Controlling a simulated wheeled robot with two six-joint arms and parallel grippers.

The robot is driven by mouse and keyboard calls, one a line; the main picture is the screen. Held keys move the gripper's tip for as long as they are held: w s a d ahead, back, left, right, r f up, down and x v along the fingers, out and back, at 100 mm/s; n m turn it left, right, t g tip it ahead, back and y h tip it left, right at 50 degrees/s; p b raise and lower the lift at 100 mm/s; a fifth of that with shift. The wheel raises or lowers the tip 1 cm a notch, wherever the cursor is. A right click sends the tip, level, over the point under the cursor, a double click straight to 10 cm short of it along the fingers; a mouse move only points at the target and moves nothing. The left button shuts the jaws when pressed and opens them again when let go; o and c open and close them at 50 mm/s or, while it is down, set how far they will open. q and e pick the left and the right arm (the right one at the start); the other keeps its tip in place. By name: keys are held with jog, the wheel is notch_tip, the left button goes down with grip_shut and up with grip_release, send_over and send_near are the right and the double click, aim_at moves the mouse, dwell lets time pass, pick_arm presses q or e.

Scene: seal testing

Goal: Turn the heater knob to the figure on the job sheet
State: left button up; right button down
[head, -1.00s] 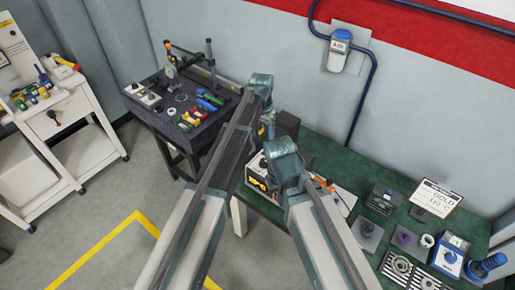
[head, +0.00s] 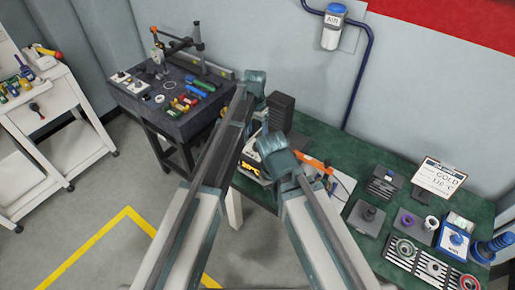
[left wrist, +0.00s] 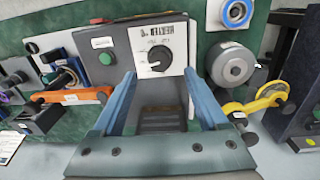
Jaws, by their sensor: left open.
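The heater (left wrist: 112,55) is a dark grey box with a white dial panel, seen upside down in the left wrist view. Its black knob (left wrist: 159,58) has a pale pointer mark; the scale figures are too small to read surely. My left gripper (left wrist: 160,82) is open, its two blue-grey fingers reaching toward the panel, with the knob in the gap beyond their tips. Contact cannot be told. The job sheet (head: 438,177) stands at the right of the green table and reads "GOLD 110 °C". In the head view, my arms hide most of the heater area.
An orange-handled tool (left wrist: 75,97) and a round grey metal part (left wrist: 232,67) flank the heater. A yellow-handled tool (left wrist: 258,101) lies nearby. Several fixtures crowd the green table (head: 345,150) at right. A dark side table (head: 185,125) holds small parts.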

pick_arm(q)
notch_tip(320, 180, down, 6)
jog(key=b, duration=0.4)
jog(key=shift+s+d+r+b, duration=0.1)
jog(key=shift+r+b, duration=0.05)
jog(key=shift+b, duration=0.15)
jog(key=shift+c, duration=0.2)
grip_shut()
